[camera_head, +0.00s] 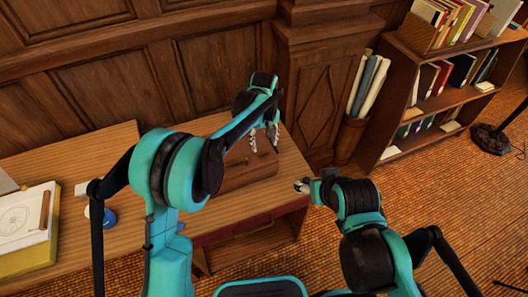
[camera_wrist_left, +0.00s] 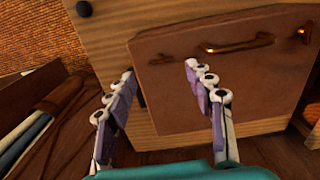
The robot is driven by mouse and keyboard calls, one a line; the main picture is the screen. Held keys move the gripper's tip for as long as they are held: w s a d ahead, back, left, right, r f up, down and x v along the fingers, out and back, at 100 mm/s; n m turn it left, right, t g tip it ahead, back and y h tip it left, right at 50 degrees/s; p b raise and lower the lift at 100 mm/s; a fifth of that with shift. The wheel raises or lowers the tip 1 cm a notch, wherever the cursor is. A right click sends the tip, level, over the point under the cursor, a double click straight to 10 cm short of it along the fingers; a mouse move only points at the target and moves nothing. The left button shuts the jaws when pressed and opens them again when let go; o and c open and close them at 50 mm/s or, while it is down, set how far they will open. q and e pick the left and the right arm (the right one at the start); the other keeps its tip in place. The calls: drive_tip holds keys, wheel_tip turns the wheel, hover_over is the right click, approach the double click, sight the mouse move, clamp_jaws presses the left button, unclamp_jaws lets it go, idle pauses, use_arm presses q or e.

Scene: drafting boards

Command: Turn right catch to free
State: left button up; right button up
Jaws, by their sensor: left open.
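The reddish-brown case (camera_head: 238,178) lies on the wooden desk. In the left wrist view, the case (camera_wrist_left: 190,105) carries a brass handle (camera_wrist_left: 242,46) between two catches. The catch nearer the rolled papers, seemingly the right one, is dark and low (camera_wrist_left: 173,59). The other, brass catch (camera_wrist_left: 302,32) is near the picture's right edge. My left gripper (camera_head: 264,140) is open and empty over the case. In the wrist view its fingertips (camera_wrist_left: 160,73) are beside the dark catch; contact cannot be told. My right gripper (camera_head: 301,186) is by the desk's right edge, its jaws unclear.
A drawing board (camera_head: 28,225) and a blue object (camera_head: 106,217) are on the desk's left part. Panelled wall (camera_head: 110,85) stands behind. Rolled papers (camera_head: 370,85) and a bookcase (camera_head: 420,115) stand to the right. Below the desktop is an open shelf (camera_head: 243,247).

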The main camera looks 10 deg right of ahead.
sight(264, 153)
use_arm(q)
wheel_tip(264, 153, down, 6)
drive_tip(key=shift+r+b, duration=0.2)
drive_tip(key=shift+b, duration=0.6)
drive_tip(key=c, duration=1.2)
